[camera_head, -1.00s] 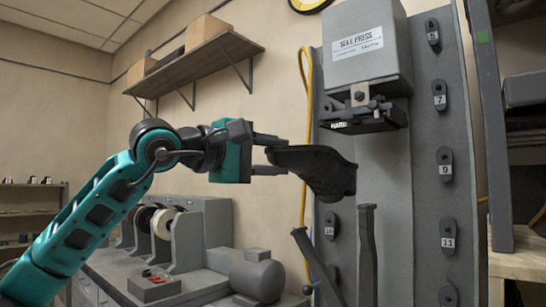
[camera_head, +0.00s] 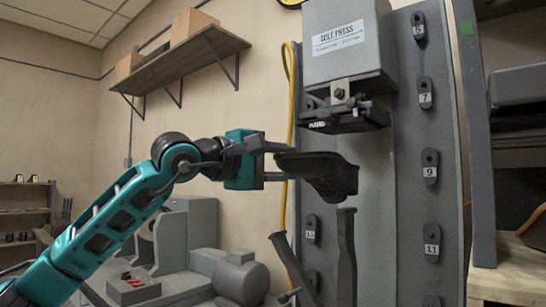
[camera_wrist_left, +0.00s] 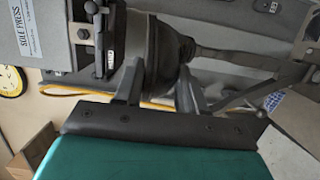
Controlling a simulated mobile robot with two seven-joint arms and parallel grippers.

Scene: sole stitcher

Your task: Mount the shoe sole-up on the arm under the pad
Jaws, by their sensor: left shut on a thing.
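The dark shoe (camera_head: 325,174) is held roughly level in the air, its flat side, which looks like the sole, facing up. My left gripper (camera_head: 284,163) is shut on its left end. The pad (camera_head: 345,117) hangs under the grey press head, above the shoe with a clear gap. The upright arm (camera_head: 346,250) stands below the shoe; its top is close to the shoe's underside, and I cannot tell if they touch. In the left wrist view, the shoe (camera_wrist_left: 165,48) sits between the fingers (camera_wrist_left: 158,90), beside the pad (camera_wrist_left: 107,40). My right gripper is not in view.
A slanted dark lever (camera_head: 290,262) stands left of the arm. A yellow hose (camera_head: 286,205) runs down the wall behind. Numbered dark pieces (camera_head: 430,166) hang on the grey panel at right. A bench machine (camera_head: 190,240) stands at lower left, a shelf (camera_head: 185,65) above.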

